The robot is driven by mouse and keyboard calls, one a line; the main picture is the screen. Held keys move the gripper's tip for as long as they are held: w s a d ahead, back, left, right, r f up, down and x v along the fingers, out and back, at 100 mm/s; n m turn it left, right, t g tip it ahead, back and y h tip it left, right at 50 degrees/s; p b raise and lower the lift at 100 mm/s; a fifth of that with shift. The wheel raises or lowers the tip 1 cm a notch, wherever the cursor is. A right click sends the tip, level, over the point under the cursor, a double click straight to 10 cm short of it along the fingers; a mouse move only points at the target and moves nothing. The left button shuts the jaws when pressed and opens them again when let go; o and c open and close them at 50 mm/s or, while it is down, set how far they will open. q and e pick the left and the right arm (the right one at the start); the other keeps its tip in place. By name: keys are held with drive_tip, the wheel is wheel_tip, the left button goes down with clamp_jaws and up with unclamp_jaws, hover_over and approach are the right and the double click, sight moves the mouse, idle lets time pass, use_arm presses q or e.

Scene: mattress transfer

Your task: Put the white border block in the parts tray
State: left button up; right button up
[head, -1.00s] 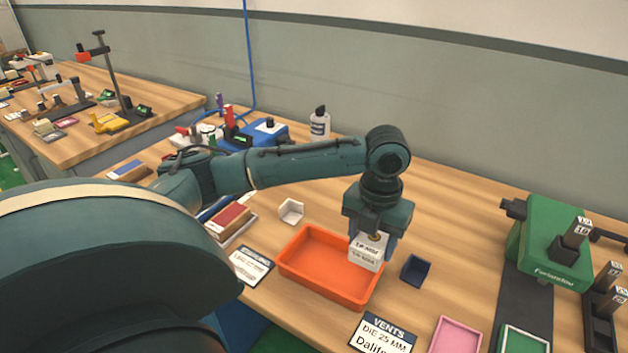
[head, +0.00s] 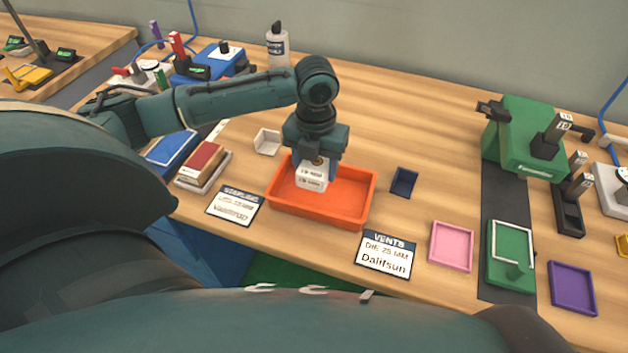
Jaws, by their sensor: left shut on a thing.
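The white border block (head: 311,181) has dark print on its face. My left gripper (head: 316,165) points down and is shut on it. The orange parts tray (head: 345,216) lies on the bench, and the block is within its outline, toward the back left. Whether the block touches the tray floor, I cannot tell. The gripper hides part of the tray's back rim. My right gripper is not in view.
A small white corner tray (head: 267,142) sits behind left of the orange tray, a navy one (head: 404,181) to its right. Label cards (head: 387,254), a pink tray (head: 451,246) and a green press (head: 525,135) stand nearby. Bench behind the tray is clear.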

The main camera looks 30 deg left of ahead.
sight(315, 165)
use_arm(q)
drive_tip(key=shift+f, duration=2.7)
drive_tip(key=shift+f, duration=0.1)
drive_tip(key=o, duration=1)
wheel_tip(315, 165, up, 12)
drive_tip(key=shift+r, duration=0.15)
